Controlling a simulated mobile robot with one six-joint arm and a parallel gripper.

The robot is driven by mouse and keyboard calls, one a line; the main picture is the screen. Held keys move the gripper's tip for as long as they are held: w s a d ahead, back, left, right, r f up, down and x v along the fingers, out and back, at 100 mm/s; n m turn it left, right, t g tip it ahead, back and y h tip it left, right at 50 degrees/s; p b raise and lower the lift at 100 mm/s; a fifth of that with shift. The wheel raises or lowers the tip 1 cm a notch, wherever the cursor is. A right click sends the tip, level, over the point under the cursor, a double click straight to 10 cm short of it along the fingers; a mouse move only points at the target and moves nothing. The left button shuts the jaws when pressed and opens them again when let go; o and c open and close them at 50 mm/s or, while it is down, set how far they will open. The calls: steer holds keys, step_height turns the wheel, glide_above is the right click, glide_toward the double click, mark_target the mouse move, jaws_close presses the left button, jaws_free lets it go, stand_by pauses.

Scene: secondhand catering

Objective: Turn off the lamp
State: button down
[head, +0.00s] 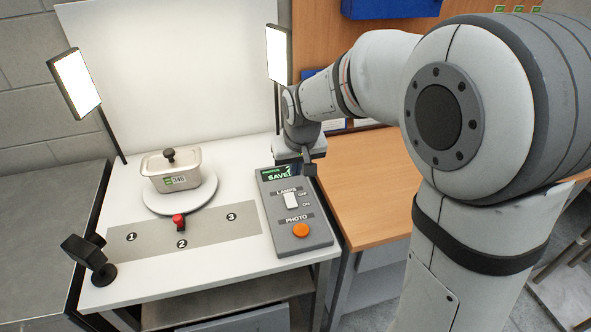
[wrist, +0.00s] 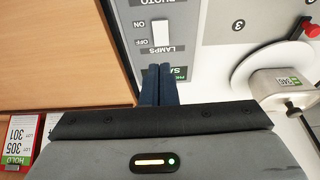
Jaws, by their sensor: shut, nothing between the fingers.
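Two panel lamps stand at the back of the white table, a left lamp (head: 75,82) and a right lamp (head: 277,53); both faces glow white. A grey control box (head: 272,226) at the table's right side carries a white rocker switch (head: 291,200) under the word LAMPS, with OFF at its far end and ON at its near end. The switch also shows in the wrist view (wrist: 160,33). My gripper (head: 309,171) is shut and empty above the far end of the box. In the wrist view its fingertips (wrist: 159,67) appear just short of the LAMPS label.
An orange PHOTO button (head: 301,230) sits on the box's near end. A steel lidded pan (head: 172,179) rests on a round white turntable (head: 205,197) with a red knob (head: 178,221) in front. A black camera-like device (head: 83,250) stands front left. A wooden counter (head: 375,190) adjoins on the right.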

steer(key=s+d+r+m, duration=0.1)
steer(key=s+d+r, duration=0.1)
steer(key=s+d, duration=0.4)
steer(key=s+d+r+m, duration=0.1)
steer(key=s+d, duration=0.6)
steer(key=s, duration=0.8)
steer(key=shift+s+d+r+m+h, duration=0.15)
steer(key=shift+s+r+m+h, duration=0.25)
steer(key=shift+r, duration=0.25)
